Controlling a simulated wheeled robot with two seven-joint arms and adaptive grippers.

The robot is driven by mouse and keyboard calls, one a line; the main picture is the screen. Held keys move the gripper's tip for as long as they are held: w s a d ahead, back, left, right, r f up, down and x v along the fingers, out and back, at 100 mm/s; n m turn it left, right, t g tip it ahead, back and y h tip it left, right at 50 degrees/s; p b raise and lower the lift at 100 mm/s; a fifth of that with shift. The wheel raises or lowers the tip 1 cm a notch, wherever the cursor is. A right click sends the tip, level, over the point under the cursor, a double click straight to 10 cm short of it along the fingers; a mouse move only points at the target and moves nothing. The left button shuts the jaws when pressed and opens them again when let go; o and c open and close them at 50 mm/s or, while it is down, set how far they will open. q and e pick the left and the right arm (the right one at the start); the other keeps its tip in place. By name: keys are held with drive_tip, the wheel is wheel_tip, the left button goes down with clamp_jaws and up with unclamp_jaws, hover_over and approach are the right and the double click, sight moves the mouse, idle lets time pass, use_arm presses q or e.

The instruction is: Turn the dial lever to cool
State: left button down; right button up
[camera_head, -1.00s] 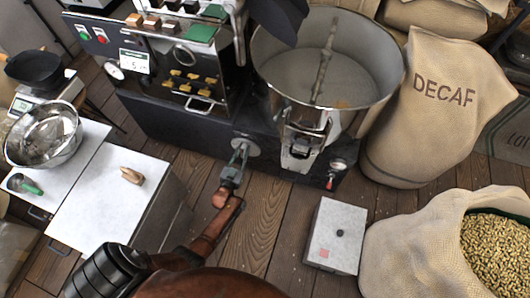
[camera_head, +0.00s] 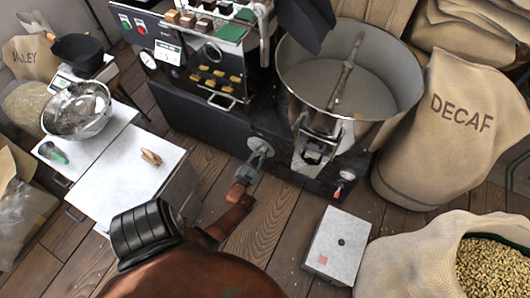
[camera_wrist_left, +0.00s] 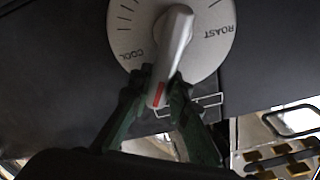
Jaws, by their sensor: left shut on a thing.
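The round dial (camera_head: 261,146) is on the dark front of the roaster, low down. In the left wrist view its pale plate (camera_wrist_left: 205,65) carries the words COOL at the left and ROAST at the right. The silver lever (camera_wrist_left: 175,40) crosses the plate, and its red-marked end points down and slightly left, between the two words and nearer COOL. My left gripper (camera_wrist_left: 160,92) is shut on the lever's red-marked end, a finger on each side; it also shows at the dial in the head view (camera_head: 256,163). My right gripper is not in view.
The round cooling bin (camera_head: 300,75) stands right of the dial. A grey box (camera_head: 338,245) is on the floor at the lower right. A white-topped cabinet (camera_head: 120,190) stands at the left. Sacks fill the right side. Wooden floor (camera_head: 275,215) is bare below the dial.

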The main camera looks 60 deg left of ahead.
use_arm(q)
drive_tip(key=shift+s+f, duration=0.15)
drive_tip(key=c, duration=1.8)
unclamp_jaws()
drive_tip(key=v, duration=1.2)
drive_tip(key=shift+d, duration=0.1)
